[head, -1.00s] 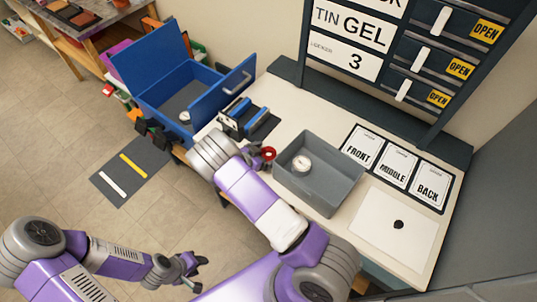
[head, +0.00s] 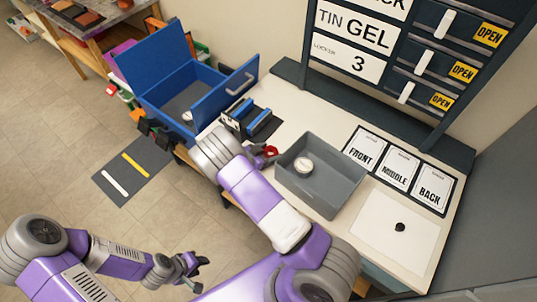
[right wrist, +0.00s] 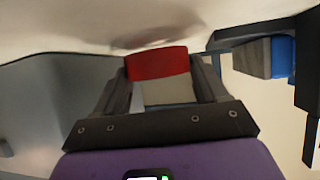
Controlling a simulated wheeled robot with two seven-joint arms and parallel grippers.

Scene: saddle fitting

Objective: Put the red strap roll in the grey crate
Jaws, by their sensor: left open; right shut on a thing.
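The red strap roll (head: 270,151) is at the tip of my right gripper (head: 266,154), just left of the grey crate in the head view. In the right wrist view the red roll (right wrist: 157,64) sits between the fingers of my right gripper (right wrist: 160,85), which is shut on it. The grey crate (head: 322,190) stands on the white bench and holds a small round white-topped thing (head: 303,164). My left gripper (head: 192,270) is open and empty, low at the bottom left over the floor, far from the crate.
A blue box (head: 180,92) with a raised lid stands behind my right arm. A dark rack with blue parts (head: 248,120) sits between it and the crate. Cards (head: 398,170) and a white sheet with a black spot (head: 396,232) lie right of the crate. A locker panel (head: 400,60) stands behind.

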